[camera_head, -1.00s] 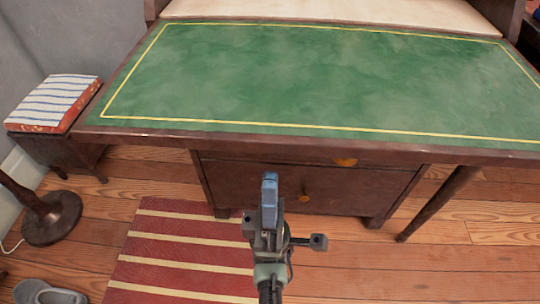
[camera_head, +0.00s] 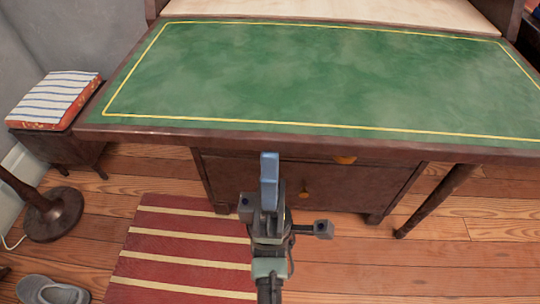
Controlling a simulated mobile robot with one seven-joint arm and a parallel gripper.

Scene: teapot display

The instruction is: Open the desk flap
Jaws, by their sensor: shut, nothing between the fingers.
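The desk flap (camera_head: 300,85) lies flat as a wide green panel with a yellow border line and a brown wooden edge. It reaches across the upper part of the view, over the drawers. My gripper (camera_head: 269,160) points up toward the flap's front edge, in front of the drawers. Its blue fingers are shut with nothing between them. The fingertips appear just below the front edge in the picture; I cannot tell whether they touch it.
Below the flap are a drawer front with an orange knob (camera_head: 306,194) and a desk leg (camera_head: 437,200). A striped-cushion stool (camera_head: 60,100), a lamp base (camera_head: 52,215), a red striped rug (camera_head: 180,250) and a grey slipper (camera_head: 50,290) are at left. Wood floor at right is clear.

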